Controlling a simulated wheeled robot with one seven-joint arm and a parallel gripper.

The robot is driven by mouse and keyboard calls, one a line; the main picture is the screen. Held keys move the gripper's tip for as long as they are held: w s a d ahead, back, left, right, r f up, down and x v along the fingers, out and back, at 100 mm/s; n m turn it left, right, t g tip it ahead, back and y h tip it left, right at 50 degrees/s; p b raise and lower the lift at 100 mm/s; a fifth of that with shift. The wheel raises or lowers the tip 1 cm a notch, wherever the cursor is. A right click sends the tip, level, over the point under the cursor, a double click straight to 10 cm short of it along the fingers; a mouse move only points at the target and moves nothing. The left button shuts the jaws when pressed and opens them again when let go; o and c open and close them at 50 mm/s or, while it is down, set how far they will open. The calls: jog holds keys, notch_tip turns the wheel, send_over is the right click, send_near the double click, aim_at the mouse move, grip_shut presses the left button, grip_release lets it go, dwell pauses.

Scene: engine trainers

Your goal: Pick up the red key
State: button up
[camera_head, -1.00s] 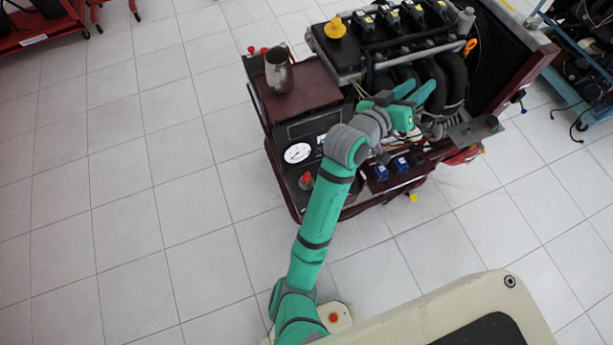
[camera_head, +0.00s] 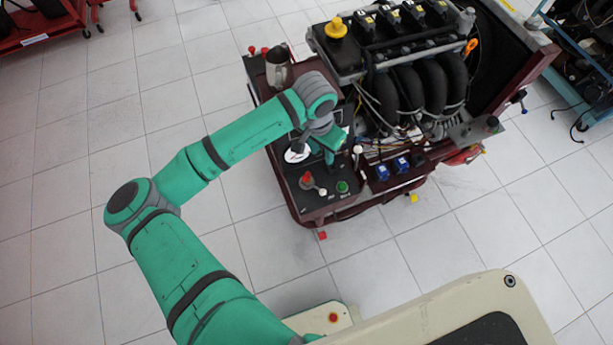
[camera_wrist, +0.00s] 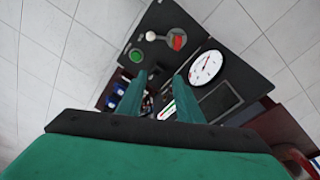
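The red key (camera_head: 306,179) stands on the dark control panel (camera_head: 322,203) of the engine trainer, near a small white knob (camera_head: 321,191). In the wrist view the red key (camera_wrist: 178,41) lies ahead of the fingertips, between the white knob (camera_wrist: 150,36) and the round gauge (camera_wrist: 206,68). My gripper (camera_head: 328,154) is over the panel, on the engine side of the key and apart from it. In the wrist view my gripper (camera_wrist: 160,76) has its two green fingers spread with nothing between them.
A metal jug (camera_head: 277,70) stands on the trainer's back left. The engine with its black hoses (camera_head: 425,88) rises to the right. Open tiled floor lies left and in front.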

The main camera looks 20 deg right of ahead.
jog(key=y, duration=0.1)
send_over(307, 175)
notch_tip(307, 175, down, 5)
jog(key=shift+w+f, duration=0.1)
jog(key=shift+f, duration=2.95)
grip_shut()
